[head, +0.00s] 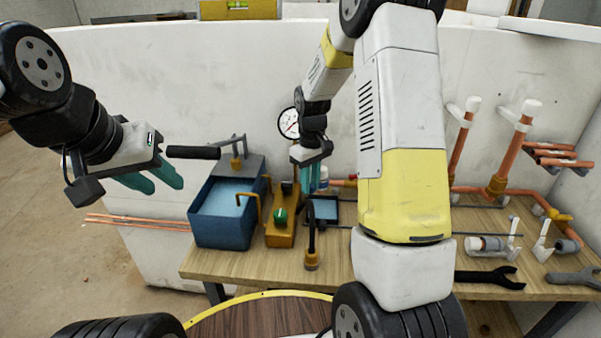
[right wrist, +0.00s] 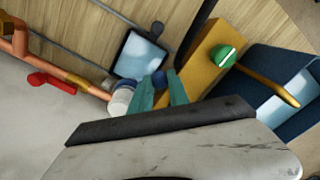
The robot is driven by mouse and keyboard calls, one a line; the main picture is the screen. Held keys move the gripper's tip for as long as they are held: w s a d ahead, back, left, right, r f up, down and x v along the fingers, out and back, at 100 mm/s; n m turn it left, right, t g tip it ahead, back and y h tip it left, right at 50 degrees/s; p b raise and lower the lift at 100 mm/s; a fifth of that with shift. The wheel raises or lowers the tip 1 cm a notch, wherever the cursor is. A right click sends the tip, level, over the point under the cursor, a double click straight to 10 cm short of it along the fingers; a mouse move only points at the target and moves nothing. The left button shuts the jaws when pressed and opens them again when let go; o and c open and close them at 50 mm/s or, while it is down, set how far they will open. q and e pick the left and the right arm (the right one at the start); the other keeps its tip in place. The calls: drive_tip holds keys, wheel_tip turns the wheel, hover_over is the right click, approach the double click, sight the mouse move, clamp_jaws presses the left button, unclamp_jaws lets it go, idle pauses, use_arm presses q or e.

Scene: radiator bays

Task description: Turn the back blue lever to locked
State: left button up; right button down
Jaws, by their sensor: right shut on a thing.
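A white, blue-banded fitting (right wrist: 122,98) is just beside the fingers. My left gripper (head: 150,180) hangs empty at the left, its teal fingers apart, away from the bench.
A blue water tank (head: 222,238) and a yellow block (head: 281,234) with a green knob (head: 281,215) stand left of my right gripper. A dark-rimmed tray (right wrist: 120,61) and a red lever (right wrist: 51,83) are close by. A gauge (head: 288,123) is behind. Wrenches lie at the right.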

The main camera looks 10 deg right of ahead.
sight(322, 184)
drive_tip(key=shift+d, duration=0.1)
idle(0.7)
drive_tip(key=d+n, duration=0.1)
drive_tip(key=n, duration=0.1)
drive_tip(key=s+d+n, duration=0.1)
drive_tip(key=n, duration=0.1)
drive_tip(key=d+n, duration=0.1)
drive_tip(key=n, duration=0.1)
drive_tip(key=shift+s, duration=0.3)
drive_tip(key=shift+d+n, duration=0.5)
drive_tip(key=shift+n, duration=0.5)
drive_tip(key=shift+d+n, duration=0.45)
drive_tip(key=shift+n, duration=0.55)
drive_tip(key=shift+d+n, duration=0.5)
drive_tip(key=shift+n, duration=0.5)
drive_tip(key=shift+r, duration=0.1)
drive_tip(key=c, duration=1.5)
unclamp_jaws()
